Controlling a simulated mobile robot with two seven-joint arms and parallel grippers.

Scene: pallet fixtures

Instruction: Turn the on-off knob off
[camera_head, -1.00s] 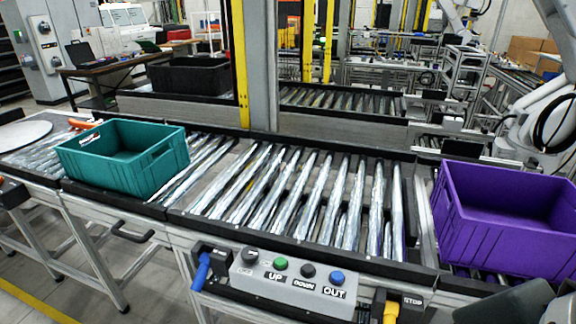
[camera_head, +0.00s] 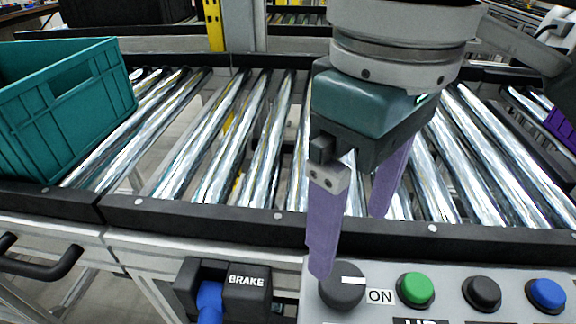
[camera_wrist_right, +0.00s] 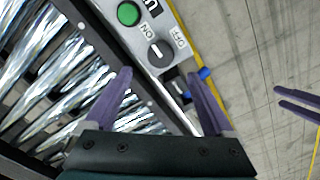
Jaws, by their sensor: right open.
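The on-off knob (camera_head: 342,285) is a round black dial at the left end of the grey control panel (camera_head: 450,290). Its white mark points right, at the ON label. In the right wrist view the knob (camera_wrist_right: 159,54) sits just beyond the fingertips, between the ON and OFF labels. My right gripper (camera_head: 350,243) has purple fingers, points down and is open and empty. One fingertip overlaps the knob's upper left edge in the head view; contact cannot be told. A second pair of purple fingers, my left gripper (camera_wrist_right: 279,97), shows at the right of the wrist view, slightly apart and empty.
Green (camera_head: 415,289), black (camera_head: 482,293) and blue (camera_head: 547,294) buttons sit close right of the knob. A brake box (camera_head: 246,287) with a blue handle (camera_head: 209,296) is to its left. Behind run the conveyor rollers (camera_head: 220,140) with a teal crate (camera_head: 85,110).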

